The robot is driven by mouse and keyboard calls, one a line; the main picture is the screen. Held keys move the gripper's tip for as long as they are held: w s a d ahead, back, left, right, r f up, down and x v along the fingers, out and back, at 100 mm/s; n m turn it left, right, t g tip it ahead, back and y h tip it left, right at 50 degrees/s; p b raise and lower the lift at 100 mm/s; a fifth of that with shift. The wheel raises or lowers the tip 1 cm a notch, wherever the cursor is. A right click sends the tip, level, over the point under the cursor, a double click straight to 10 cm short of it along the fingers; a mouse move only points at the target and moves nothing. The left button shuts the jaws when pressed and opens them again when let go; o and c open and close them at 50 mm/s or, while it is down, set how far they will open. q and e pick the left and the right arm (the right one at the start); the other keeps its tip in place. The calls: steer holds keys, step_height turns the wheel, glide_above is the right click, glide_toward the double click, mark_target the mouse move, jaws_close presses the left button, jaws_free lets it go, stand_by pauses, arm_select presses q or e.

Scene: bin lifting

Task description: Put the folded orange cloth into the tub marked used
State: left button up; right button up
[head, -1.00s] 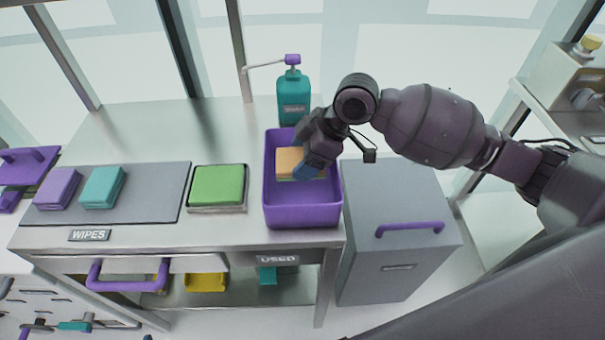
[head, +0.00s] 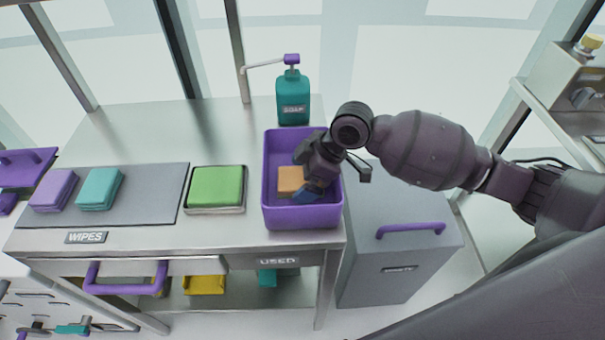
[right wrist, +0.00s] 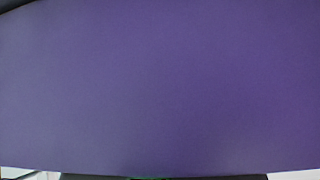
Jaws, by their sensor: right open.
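The folded orange cloth (head: 290,179) is inside the purple tub (head: 302,217), low down. The tub stands on the metal table, above the USED label (head: 278,261) on the table's front edge. My right gripper (head: 306,190) reaches down into the tub and is open, right beside the cloth. It hides the cloth's right side, and I cannot tell whether they touch. The right wrist view is filled by a plain purple surface, likely the tub's wall (right wrist: 160,90). My left gripper is not in view.
A teal soap bottle (head: 293,101) stands just behind the tub. A green cloth (head: 216,185) in a tray is to its left. Purple (head: 54,189) and teal (head: 100,187) cloths lie on a grey mat. A grey bin (head: 396,270) stands right of the table.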

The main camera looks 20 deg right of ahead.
steer(key=p+v, duration=0.1)
steer(key=v, duration=1.1)
steer(key=shift+a, duration=0.1)
stand_by(0.4)
